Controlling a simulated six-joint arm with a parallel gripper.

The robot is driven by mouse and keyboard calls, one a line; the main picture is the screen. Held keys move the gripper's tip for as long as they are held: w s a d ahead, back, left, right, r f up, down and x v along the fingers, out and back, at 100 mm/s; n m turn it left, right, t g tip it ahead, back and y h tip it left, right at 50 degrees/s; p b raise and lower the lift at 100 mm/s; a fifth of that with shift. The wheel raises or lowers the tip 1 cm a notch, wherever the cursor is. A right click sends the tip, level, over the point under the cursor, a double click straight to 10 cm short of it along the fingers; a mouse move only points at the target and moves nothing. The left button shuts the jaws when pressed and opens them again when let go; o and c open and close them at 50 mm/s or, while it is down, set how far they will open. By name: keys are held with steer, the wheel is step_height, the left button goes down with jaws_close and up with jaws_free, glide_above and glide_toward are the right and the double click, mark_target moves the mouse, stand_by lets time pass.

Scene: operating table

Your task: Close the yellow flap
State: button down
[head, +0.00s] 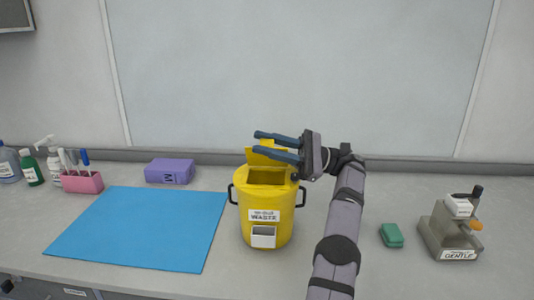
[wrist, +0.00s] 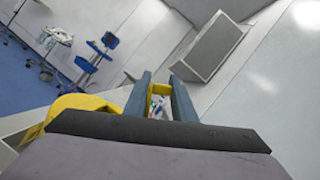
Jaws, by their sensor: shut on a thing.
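The yellow waste bin (head: 253,222) stands upright on the counter with its square top opening uncovered. Its yellow flap (head: 259,158) stands raised at the back edge of the opening. My gripper (head: 258,142) reaches in from the right above the bin, its two blue fingers on either side of the flap's upper part. It is shut on the flap, and the fingers hide part of it. In the wrist view, a yellow piece of the flap (wrist: 160,87) sits between the two fingers, and the yellow bin (wrist: 80,106) shows at lower left.
A blue mat (head: 140,228) lies left of the bin, with a purple box (head: 169,171) behind it. Bottles and a pink holder (head: 82,183) stand at far left. A green block (head: 391,235) and a grey device (head: 450,232) are at right. The wall is close behind.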

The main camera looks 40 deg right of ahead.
steer(key=shift+s+a+r+n, duration=0.1)
steer(key=shift+s+a+n, duration=0.15)
steer(key=shift+n, duration=0.25)
steer(key=shift+a+g, duration=0.1)
steer(key=shift+g, duration=0.2)
steer(key=c, duration=1.6)
jaws_free()
steer(key=shift+o, duration=0.2)
step_height(320, 180, up, 10)
steer(key=p, duration=0.9)
